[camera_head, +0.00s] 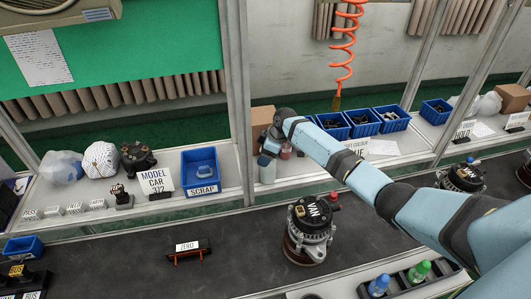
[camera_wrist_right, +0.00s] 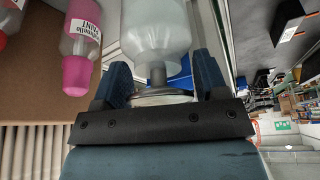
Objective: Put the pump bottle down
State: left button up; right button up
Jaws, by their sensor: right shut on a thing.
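My right gripper (camera_wrist_right: 160,82) is shut on the pump bottle (camera_wrist_right: 156,30), with a finger on each side of its neck. The bottle has a pale, translucent body and a grey neck. In the head view my right gripper (camera_head: 272,146) is at the far shelf, beside a cardboard box. The pale bottle (camera_head: 266,170) shows just below it, at the shelf surface; I cannot tell whether its base touches. My left gripper is not in view.
A pink bottle with a paint label (camera_wrist_right: 82,42) stands close beside the held bottle. The cardboard box (camera_head: 262,115) is behind. Several blue bins (camera_head: 362,122) stand to the right. A frame post (camera_head: 238,100) rises to the left. An alternator marked VAN (camera_head: 310,230) is on the dark belt.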

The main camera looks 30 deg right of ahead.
jog(key=o, duration=1.5)
jog(key=b+v, duration=0.2)
jog(key=v, duration=1)
